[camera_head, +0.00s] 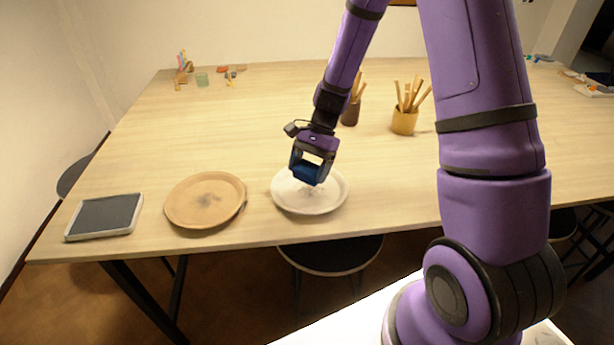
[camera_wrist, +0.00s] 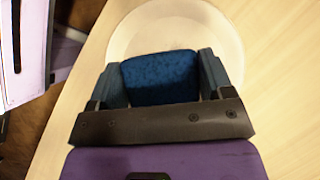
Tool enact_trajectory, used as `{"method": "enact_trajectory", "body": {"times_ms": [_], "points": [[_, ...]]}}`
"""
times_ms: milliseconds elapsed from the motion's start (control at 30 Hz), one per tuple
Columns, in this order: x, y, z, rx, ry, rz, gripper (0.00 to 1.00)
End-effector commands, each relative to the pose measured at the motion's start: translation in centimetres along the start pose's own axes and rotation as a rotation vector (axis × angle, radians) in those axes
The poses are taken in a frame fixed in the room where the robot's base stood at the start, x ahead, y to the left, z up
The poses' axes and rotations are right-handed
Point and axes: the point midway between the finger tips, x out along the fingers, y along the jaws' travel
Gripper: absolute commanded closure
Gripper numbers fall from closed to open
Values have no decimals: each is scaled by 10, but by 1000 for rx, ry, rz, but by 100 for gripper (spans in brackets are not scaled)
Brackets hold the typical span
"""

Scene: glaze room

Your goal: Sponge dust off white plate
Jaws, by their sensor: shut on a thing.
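A white plate (camera_head: 318,204) lies near the front edge of the table, right of a brown plate. My gripper (camera_head: 308,172) is over the white plate and shut on a blue sponge (camera_head: 307,175). In the wrist view the blue sponge (camera_wrist: 160,77) sits between the two fingers of my gripper (camera_wrist: 160,82), with the white plate (camera_wrist: 178,28) behind it. I cannot tell whether the sponge touches the plate. Faint greyish marks show on the plate beside the sponge. The sponge and fingers hide part of the plate.
The brown plate (camera_head: 206,200) and a grey-topped tray (camera_head: 104,217) lie to the left on the table (camera_head: 240,120). A yellow cup of sticks (camera_head: 404,122) and a dark cup (camera_head: 350,115) stand behind to the right. A stool (camera_head: 330,258) is under the front edge. The table's middle left is clear.

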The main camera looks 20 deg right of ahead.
Motion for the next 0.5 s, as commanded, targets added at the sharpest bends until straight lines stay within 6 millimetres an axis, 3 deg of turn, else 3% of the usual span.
{"method": "enact_trajectory", "body": {"times_ms": [233,500], "points": [[-18,2,10,0,0,-1,45],[-21,2,11,1,-1,0,45]]}}
